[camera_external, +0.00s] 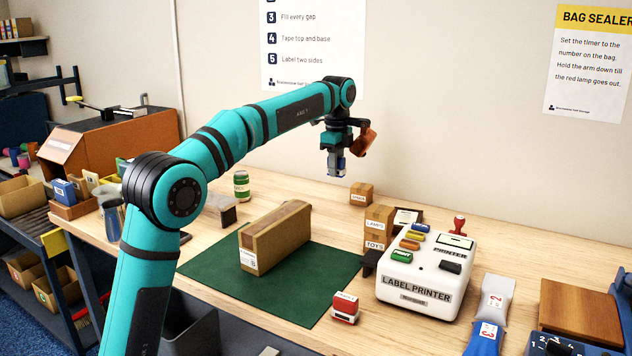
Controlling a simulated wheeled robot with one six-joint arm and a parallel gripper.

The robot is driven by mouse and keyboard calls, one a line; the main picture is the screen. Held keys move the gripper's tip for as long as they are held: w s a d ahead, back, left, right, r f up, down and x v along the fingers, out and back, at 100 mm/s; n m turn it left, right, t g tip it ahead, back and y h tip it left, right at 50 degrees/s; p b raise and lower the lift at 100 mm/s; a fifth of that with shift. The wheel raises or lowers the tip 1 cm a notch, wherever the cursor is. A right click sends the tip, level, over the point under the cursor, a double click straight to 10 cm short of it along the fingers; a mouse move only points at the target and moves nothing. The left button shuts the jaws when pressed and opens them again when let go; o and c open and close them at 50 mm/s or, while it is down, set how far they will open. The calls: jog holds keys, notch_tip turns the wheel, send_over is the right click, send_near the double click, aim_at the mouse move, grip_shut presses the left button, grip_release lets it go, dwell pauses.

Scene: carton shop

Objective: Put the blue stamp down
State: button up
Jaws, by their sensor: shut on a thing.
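My gripper (337,172) is raised in the air above the back of the table, beyond the green mat, and points down. It is shut on the blue stamp (338,168), of which only a small blue and pale part shows between and below the fingers. The rest of the stamp is hidden by the fingers. There is clear air between it and the tabletop.
A tall carton (275,238) stands on the green mat (310,285). The white label printer (415,285), small boxes (378,228) and another red-handled stamp (459,228) stand to the right. Bare wood (300,190) lies behind the mat.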

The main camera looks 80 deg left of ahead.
jog(key=s+a, duration=0.1)
jog(key=a, duration=0.2)
send_near(328, 219)
jog(key=shift+f, duration=3.25)
jog(key=shift+f, duration=0.1)
jog(key=o, duration=1)
notch_tip(328, 219, up, 12)
